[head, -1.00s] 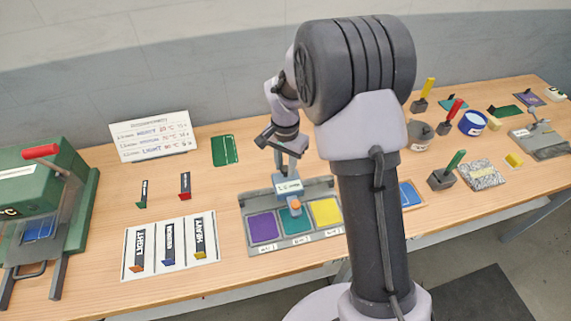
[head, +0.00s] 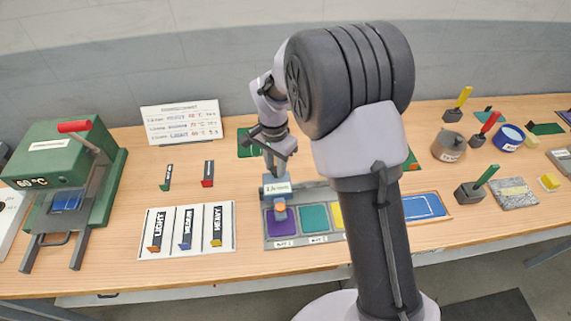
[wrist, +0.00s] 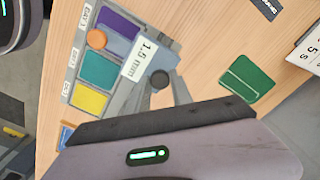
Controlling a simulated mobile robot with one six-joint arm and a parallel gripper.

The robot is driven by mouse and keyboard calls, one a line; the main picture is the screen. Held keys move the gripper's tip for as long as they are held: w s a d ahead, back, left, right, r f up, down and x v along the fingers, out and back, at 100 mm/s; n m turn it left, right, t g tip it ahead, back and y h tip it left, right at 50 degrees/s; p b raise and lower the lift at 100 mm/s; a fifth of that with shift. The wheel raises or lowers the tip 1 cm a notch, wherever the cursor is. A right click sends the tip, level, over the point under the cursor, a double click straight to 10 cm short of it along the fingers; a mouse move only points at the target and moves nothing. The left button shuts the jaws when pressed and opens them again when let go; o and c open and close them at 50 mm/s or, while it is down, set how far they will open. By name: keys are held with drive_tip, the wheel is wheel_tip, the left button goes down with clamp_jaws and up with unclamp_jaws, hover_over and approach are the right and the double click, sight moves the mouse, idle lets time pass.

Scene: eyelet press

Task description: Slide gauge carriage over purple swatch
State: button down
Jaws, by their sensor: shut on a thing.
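The gauge carriage is blue-grey with a white 1.5 mm label (wrist: 139,57) and an orange round tip (head: 280,212). It stands on the grey gauge tray (head: 272,243). In the head view the tip appears over the purple swatch (head: 283,226); in the wrist view the tip (wrist: 96,39) appears at that swatch's edge nearest the teal swatch (wrist: 98,70). The carriage hides part of the purple swatch (wrist: 118,22). The yellow swatch (wrist: 89,99) is uncovered in the wrist view. My gripper (wrist: 160,84) is shut on the carriage's dark round knob (wrist: 160,78).
The green press (head: 60,165) stands at the left. A white card (head: 235,228) with LIGHT, MEDIUM and HEAVY tags lies left of the tray. A chart (head: 181,122) stands behind. Stamps, pots and a blue-framed pad (head: 424,206) are at the right, partly behind my arm.

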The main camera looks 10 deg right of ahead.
drive_tip(key=shift+a, duration=0.15)
drive_tip(key=c, duration=1.3)
unclamp_jaws()
drive_tip(key=shift+o, duration=0.8)
drive_tip(key=shift+a, duration=0.2)
drive_tip(key=shift+d, duration=0.1)
wheel_tip(320, 180, up, 18)
drive_tip(key=p, duration=0.4)
drive_tip(key=shift+f, duration=0.25)
